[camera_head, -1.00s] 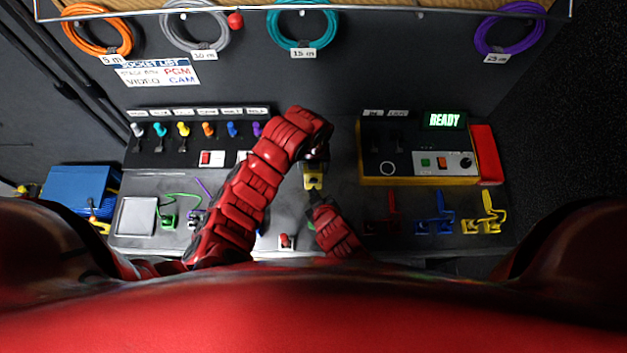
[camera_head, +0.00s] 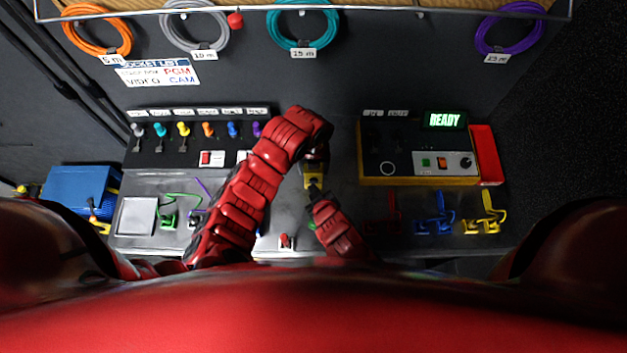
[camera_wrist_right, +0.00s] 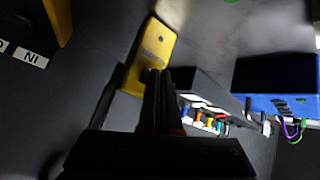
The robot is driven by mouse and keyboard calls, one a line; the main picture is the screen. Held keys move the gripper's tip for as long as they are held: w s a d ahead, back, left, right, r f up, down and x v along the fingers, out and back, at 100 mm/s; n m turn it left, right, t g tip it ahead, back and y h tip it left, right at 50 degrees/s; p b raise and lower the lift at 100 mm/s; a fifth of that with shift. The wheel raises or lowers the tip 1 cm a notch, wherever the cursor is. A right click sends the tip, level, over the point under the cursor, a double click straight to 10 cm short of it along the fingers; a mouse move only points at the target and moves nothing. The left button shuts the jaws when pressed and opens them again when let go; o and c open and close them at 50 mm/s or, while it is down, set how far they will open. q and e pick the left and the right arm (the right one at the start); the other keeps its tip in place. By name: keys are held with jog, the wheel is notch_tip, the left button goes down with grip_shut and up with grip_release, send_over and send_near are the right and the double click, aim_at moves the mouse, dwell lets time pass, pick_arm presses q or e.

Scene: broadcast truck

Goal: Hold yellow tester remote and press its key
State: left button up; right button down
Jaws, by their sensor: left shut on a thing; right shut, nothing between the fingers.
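The yellow tester remote (camera_head: 313,181) is held above the middle of the desk, in front of the black wall. My left gripper (camera_head: 315,163) comes over from the left and is shut on it; the arm partly hides the grip. The remote also shows in the right wrist view (camera_wrist_right: 150,50), tilted, with lettering and a small dark spot on its face. My right gripper (camera_head: 315,193) is shut and empty, close below the remote. In the right wrist view its fingertips (camera_wrist_right: 160,75) overlap the remote's lower part; I cannot tell if they touch. The key is not clearly visible.
A yellow-edged tester unit (camera_head: 425,181) with a READY display (camera_head: 444,120) stands right of my arms. A switch panel (camera_head: 190,160) is at left, beside a blue box (camera_head: 80,190). Coloured connectors (camera_head: 435,220) lie at the right. Coiled cables hang above.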

jog(key=shift+w, duration=0.3)
dwell(0.5)
jog(key=shift+s, duration=0.9)
jog(key=shift+s, duration=2.5)
pick_arm(q)
jog(key=o, duration=1.6)
